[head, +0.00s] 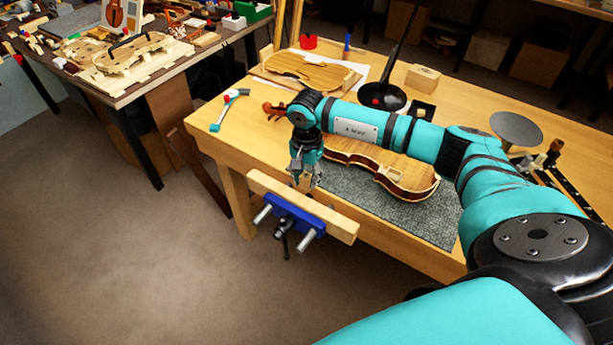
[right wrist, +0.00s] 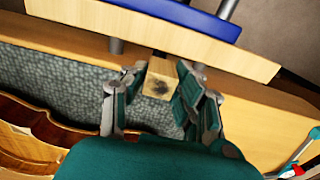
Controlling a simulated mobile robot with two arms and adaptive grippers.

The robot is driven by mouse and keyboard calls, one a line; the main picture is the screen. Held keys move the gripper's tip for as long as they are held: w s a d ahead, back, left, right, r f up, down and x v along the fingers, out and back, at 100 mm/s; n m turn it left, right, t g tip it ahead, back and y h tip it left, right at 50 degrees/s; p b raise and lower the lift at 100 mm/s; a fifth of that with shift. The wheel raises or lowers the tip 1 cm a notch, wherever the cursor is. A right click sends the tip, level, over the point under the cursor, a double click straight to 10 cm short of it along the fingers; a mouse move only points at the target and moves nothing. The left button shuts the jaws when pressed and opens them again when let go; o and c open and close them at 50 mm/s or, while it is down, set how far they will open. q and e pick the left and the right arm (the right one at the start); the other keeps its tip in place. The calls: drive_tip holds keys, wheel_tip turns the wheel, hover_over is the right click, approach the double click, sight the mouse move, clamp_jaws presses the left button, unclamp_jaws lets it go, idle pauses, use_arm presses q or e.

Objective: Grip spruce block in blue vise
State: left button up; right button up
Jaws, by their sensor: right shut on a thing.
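The spruce block (right wrist: 160,77) is a small pale block with a dark smudge, seen in the right wrist view. My right gripper (right wrist: 162,76) is shut on it, one finger on each side. The block is over the bench's front edge, near the gap to the vise's jaw; I cannot tell if it is down in the gap. The blue vise (head: 292,217) is on the bench front, with a long wooden front jaw (head: 333,222) standing apart from the bench. My left gripper is not in view.
A violin body (head: 400,178) lies on a grey mat (head: 347,190) just behind my right gripper. A teal-handled tool (head: 229,108) is at the bench's left corner. Another wooden block (head: 423,78) and a black lamp base (head: 382,96) stand further back. Floor left of the vise is clear.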

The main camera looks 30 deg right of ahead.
drive_tip(key=shift+b, duration=0.35)
idle(0.7)
drive_tip(key=shift+f, duration=0.2)
drive_tip(key=shift+f+b, duration=0.35)
drive_tip(key=shift+b, duration=0.1)
drive_tip(key=shift+f+b, duration=0.85)
drive_tip(key=shift+f, duration=0.05)
drive_tip(key=shift+r, duration=0.2)
drive_tip(key=shift+r+p, duration=0.7)
drive_tip(key=shift+r, duration=0.2)
drive_tip(key=shift+b, duration=0.55)
idle(1.3)
drive_tip(key=shift+f+b, duration=1)
drive_tip(key=shift+f, duration=0.1)
